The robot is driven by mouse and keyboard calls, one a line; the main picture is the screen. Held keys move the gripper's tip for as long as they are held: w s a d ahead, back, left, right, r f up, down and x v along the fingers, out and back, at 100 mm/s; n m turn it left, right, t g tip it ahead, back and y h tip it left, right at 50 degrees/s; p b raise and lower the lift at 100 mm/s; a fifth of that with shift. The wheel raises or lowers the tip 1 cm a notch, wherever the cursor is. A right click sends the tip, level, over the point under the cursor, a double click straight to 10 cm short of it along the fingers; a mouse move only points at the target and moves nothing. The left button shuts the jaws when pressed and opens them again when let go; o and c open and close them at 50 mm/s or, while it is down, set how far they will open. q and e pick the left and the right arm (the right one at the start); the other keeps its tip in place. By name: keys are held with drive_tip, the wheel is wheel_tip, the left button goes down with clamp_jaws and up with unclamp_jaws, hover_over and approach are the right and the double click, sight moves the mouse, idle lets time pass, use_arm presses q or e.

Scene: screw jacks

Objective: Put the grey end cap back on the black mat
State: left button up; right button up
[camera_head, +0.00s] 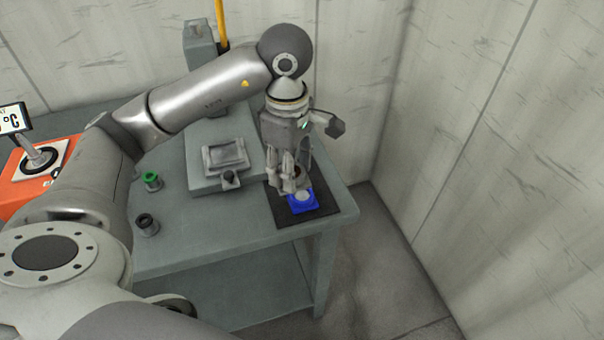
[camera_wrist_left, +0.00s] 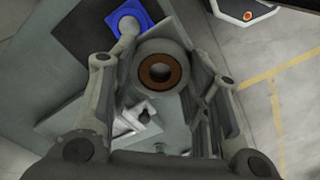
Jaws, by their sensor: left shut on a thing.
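The grey end cap (camera_wrist_left: 160,49), round with a brown ring inside, is between the fingers of my left gripper (camera_wrist_left: 160,78) in the left wrist view. My left gripper (camera_head: 293,182) is shut on it and points down over the black mat (camera_head: 322,212) in the head view. There the fingers mostly hide the cap. The mat (camera_wrist_left: 92,42) also shows in the upper left of the wrist view, beside the held cap. I cannot tell how high the cap is above the mat. My right gripper is not in view.
A blue block (camera_head: 301,201) with a pale round top sits on the mat, close to the gripper. A grey fixture (camera_head: 226,156) stands left of the mat. A green-ringed cylinder (camera_head: 152,181) and a dark cylinder (camera_head: 147,224) stand further left. The table's right edge is near the mat.

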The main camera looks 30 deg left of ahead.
use_arm(q)
drive_tip(key=w+a+f+p, duration=0.1)
drive_tip(key=w+a+f, duration=0.1)
drive_tip(key=w+f, duration=0.1)
drive_tip(key=w+a+f+p, duration=0.1)
drive_tip(key=w+a+f, duration=0.1)
drive_tip(key=w, duration=0.1)
drive_tip(key=w+a+f, duration=0.2)
drive_tip(key=w+f, duration=0.1)
drive_tip(key=w, duration=0.1)
drive_tip(key=shift+a+f+p, duration=0.3)
drive_tip(key=shift+a+p, duration=0.1)
drive_tip(key=shift+w+a+f, duration=0.15)
drive_tip(key=shift+f, duration=0.3)
wheel_tip(320, 180, down, 2)
drive_tip(key=shift+f+p, duration=0.1)
drive_tip(key=shift+p, duration=0.85)
drive_tip(key=shift+f, duration=0.25)
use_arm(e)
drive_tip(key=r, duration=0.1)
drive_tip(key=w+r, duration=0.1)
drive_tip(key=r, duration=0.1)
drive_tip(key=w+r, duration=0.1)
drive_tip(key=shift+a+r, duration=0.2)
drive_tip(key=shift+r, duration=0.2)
use_arm(q)
drive_tip(key=shift+f, duration=0.15)
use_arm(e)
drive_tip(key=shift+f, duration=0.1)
